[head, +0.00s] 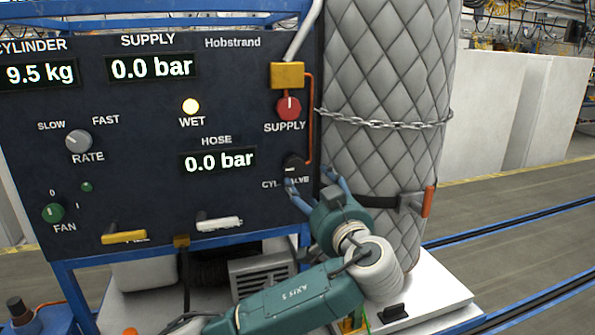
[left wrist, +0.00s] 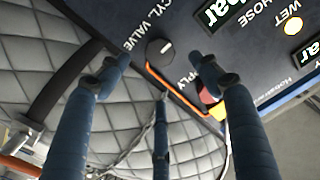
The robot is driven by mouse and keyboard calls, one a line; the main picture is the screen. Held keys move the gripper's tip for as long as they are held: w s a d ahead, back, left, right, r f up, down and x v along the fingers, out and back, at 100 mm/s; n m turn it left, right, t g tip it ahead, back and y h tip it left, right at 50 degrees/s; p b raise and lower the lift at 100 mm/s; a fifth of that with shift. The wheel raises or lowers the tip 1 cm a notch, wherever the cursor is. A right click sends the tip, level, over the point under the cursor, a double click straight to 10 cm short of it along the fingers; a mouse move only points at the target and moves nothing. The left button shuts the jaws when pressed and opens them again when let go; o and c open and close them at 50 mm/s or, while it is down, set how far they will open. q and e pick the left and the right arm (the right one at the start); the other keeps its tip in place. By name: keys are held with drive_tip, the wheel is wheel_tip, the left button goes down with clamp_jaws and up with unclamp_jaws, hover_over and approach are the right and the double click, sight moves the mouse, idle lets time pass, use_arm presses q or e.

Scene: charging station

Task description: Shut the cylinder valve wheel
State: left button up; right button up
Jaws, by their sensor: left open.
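The cylinder valve wheel is a small round black knob (head: 292,164) with a pale mark, low on the right side of the dark panel, above the partly covered "CYL. VALVE" label. In the left wrist view the wheel (left wrist: 160,52) shows between the spread fingertips. My left gripper (head: 308,177) has its blue fingers open and empty, just in front of and below the wheel. Its fingers also fill the left wrist view (left wrist: 158,66). I cannot tell whether a fingertip touches the panel. My right gripper is not in view.
The red supply knob (head: 289,107) and an orange pipe (head: 310,118) sit close to the wheel. A quilted grey cylinder (head: 385,90) with a chain (head: 385,121) stands right of the panel (head: 235,70). Yellow (head: 124,237) and white (head: 219,224) handles lie lower left.

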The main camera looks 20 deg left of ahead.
sight(296, 170)
use_arm(q)
drive_tip(key=p+x, duration=0.4)
drive_tip(key=x, duration=0.5)
drive_tip(key=shift+s+r, duration=0.1)
drive_tip(key=shift+w+a+f, duration=0.2)
drive_tip(key=shift+w+a, duration=0.15)
drive_tip(key=shift+w, duration=0.15)
